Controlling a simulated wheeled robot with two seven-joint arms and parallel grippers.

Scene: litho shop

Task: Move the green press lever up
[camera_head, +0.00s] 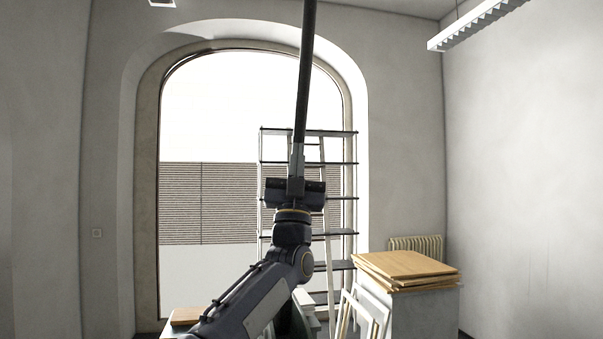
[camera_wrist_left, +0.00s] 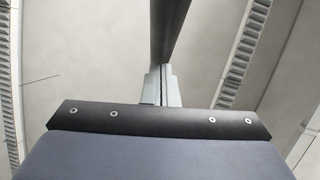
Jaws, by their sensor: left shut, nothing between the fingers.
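A long dark bar (camera_head: 306,70), likely the press lever, runs from the top edge of the head view down to my left gripper (camera_head: 297,150). It looks near black, and no green shows on it. In the left wrist view the bar (camera_wrist_left: 168,30) rises from just beyond the fingertips of my left gripper (camera_wrist_left: 162,72). The two fingers are pressed together with a thin seam between them and nothing in them. The bar is in line with the fingertips; I cannot tell whether they touch. The press body is mostly hidden behind my left arm. My right gripper is not in view.
A metal shelf rack (camera_head: 345,200) and ladder stand before the arched window. A grey cabinet (camera_head: 425,310) with wooden boards (camera_head: 405,265) on top is at the right, with white frames (camera_head: 362,315) leaning beside it. The space around the raised gripper looks clear.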

